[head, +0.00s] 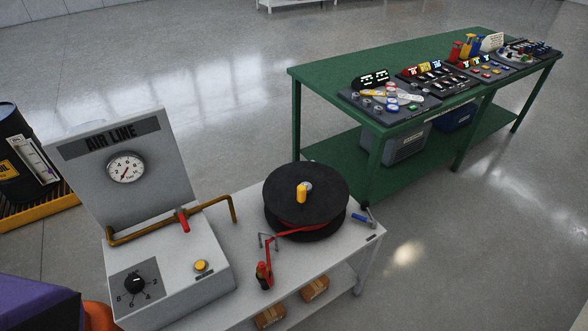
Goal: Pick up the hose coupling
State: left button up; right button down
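The red hose (300,232) comes off a black hose reel (330,200) on a light grey bench (235,200) and passes a small grey bracket (268,239). At its lower end a small red and dark fitting (264,276) stands on the bench near the front edge; it looks like the hose coupling, though its details are too small to tell. Nothing is touching it. Neither of my grippers is visible in the head view.
A grey AIR LINE panel (112,160) with gauge, brass pipe, red valve handle (182,219) and dial box stands left of the fitting. A blue-handled tool (361,218) lies right of the reel. Open floor lies between.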

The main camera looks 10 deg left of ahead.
aim_at(259, 268)
jog(key=k+u, duration=0.2)
jog(key=u, duration=2.35)
jog(key=i, duration=0.4)
jog(key=z, duration=1.7)
